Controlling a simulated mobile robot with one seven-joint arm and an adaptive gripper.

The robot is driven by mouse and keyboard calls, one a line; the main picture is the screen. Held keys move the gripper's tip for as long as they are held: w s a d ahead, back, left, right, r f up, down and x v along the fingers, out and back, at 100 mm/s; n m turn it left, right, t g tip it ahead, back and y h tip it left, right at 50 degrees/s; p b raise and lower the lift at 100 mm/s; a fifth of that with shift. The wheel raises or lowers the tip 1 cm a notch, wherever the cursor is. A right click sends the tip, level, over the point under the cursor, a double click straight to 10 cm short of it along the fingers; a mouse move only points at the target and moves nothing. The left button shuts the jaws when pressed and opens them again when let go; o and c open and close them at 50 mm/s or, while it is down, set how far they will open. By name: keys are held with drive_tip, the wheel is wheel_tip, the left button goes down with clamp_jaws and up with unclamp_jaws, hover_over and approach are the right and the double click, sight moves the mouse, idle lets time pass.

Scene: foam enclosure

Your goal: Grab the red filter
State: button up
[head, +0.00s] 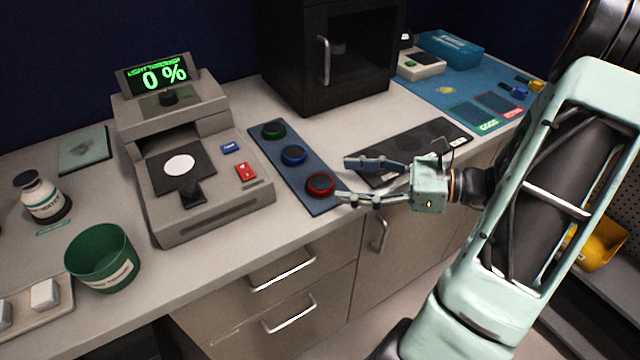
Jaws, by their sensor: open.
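The red filter (320,185) is a round red-rimmed disc at the near end of a blue-grey strip (283,163) on the counter. A blue filter (294,155) and a green filter (273,130) sit further back on the same strip. My gripper (348,178) comes in from the right. Its two fingers are spread apart and point left, with nothing between them. The fingertips are just right of the red filter; the nearer fingertip appears close to its edge. I cannot tell their exact height or whether they touch it.
A grey device with a green "0 %" display (164,77) stands left of the strip. A black cabinet (325,60) stands behind. A dark mat (412,150) lies behind my gripper. A green cup (102,257) and a bottle (41,196) are at left. The counter's front edge is close.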

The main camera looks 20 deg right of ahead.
sight(324, 183)
drive_tip(key=x, duration=0.5)
drive_tip(key=shift+s+a+f, duration=0.15)
drive_tip(key=shift+s+f, duration=0.05)
drive_tip(key=shift+f, duration=0.15)
drive_tip(key=shift+c, duration=0.4)
drive_tip(key=c, duration=1.2)
drive_tip(key=shift+o, duration=0.2)
drive_tip(key=shift+r, duration=0.1)
